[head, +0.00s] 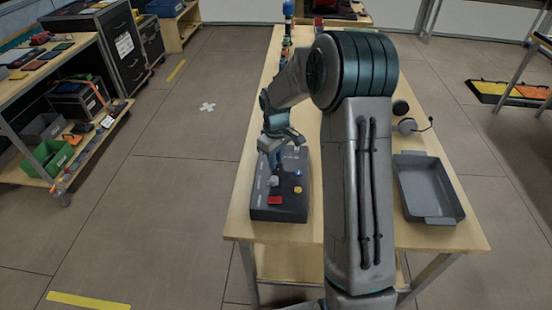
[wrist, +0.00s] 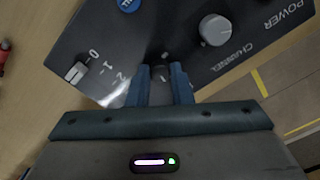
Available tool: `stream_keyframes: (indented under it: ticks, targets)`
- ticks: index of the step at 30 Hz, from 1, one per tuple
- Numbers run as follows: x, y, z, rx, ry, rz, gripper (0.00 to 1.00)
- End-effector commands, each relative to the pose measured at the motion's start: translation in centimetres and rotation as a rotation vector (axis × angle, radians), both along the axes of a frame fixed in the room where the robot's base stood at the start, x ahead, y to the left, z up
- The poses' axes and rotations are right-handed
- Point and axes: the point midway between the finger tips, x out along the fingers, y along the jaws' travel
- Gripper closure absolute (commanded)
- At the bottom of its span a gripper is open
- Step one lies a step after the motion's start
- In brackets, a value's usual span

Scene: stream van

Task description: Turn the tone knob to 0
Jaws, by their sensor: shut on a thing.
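The dark control box (head: 278,208) lies on the left part of the table, below my gripper (head: 278,146). In the wrist view my gripper (wrist: 163,82) points down at the box's panel, its two blue-grey fingers close together. They are shut on a small part of the panel that is mostly hidden. I take it for the tone knob, but no tone label can be read. A round grey channel knob (wrist: 215,30) stands apart from the fingers, at upper right. A pale lever or slider cap (wrist: 76,72) is at left beside the marks 0, 1, 2.
A blue button (wrist: 129,4) is at the top of the wrist view. The box also bears a red part (head: 275,199) and a yellow one (head: 298,190). A grey tray (head: 432,207) and a headset (head: 407,126) lie on the table's right side, beyond my arm.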

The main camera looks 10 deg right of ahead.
Motion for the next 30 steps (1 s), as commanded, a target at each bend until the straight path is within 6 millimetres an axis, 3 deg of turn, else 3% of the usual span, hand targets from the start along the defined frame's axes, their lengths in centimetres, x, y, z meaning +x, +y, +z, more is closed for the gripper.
stream_keyframes:
  ticks: [9, 23, 24, 26, 30]
  targets:
    - [0.16, 0.04, 0.18, 0.001, -0.006, 0.098, 1.00]
    - [0.18, 0.04, 0.19, 0.001, -0.006, 0.111, 1.00]
    - [0.18, 0.04, 0.19, 0.001, -0.007, 0.111, 0.78]
    - [0.17, 0.04, 0.18, 0.001, -0.006, 0.111, 0.61]
    - [0.10, 0.03, 0.12, 0.000, -0.004, 0.110, 0.59]
